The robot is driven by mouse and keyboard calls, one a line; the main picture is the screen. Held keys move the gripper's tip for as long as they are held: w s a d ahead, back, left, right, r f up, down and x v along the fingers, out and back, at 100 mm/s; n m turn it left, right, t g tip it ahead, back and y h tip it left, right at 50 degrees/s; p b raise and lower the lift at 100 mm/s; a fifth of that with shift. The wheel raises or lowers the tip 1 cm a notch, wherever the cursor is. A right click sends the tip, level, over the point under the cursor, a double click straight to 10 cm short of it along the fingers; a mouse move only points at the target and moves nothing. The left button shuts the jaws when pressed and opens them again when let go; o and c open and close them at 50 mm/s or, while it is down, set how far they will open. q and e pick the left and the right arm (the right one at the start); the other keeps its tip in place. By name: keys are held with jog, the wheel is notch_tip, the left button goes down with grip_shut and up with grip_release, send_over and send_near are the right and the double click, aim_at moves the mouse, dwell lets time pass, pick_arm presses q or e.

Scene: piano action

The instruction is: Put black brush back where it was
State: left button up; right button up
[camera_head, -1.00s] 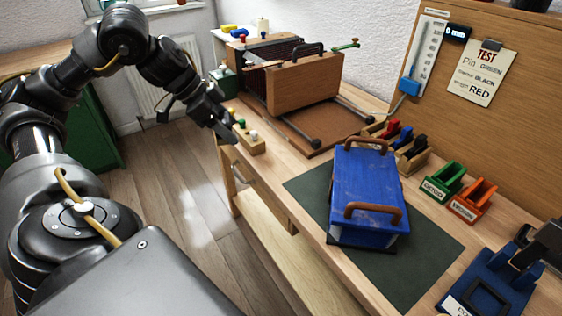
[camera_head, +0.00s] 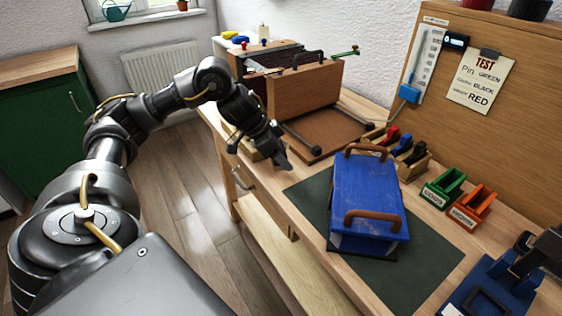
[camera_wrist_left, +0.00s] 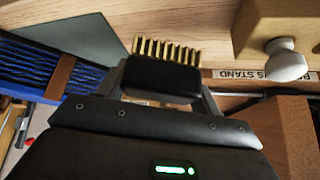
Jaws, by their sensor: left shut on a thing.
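My left gripper (camera_head: 280,158) is above the near edge of the workbench, left of the blue box. In the left wrist view it is shut on a black brush (camera_wrist_left: 162,78) with a row of brass bristles pointing away from the gripper. The brush is held clear of the bench. In the head view the brush cannot be made out. A wooden holder (camera_head: 412,170) with red, blue and black items stands behind the blue box.
The blue box (camera_head: 365,197) with brown handles sits on a dark green mat (camera_head: 425,270). Green (camera_head: 440,190) and orange (camera_head: 472,208) bins stand to its right. A wooden piano action model (camera_head: 305,90) stands at the back. A wooden block with a white knob (camera_wrist_left: 286,60) is close by the brush.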

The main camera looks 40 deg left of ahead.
pick_arm(q)
jog(key=shift+a+f, duration=0.1)
jog(key=shift+f, duration=1.35)
pick_arm(e)
jog(key=shift+w+a+r, duration=0.3)
jog(key=shift+w+a, duration=0.05)
jog(key=shift+w, duration=0.35)
pick_arm(q)
jog(key=shift+f, duration=0.15)
jog(key=o, duration=1)
jog(key=shift+c, duration=0.2)
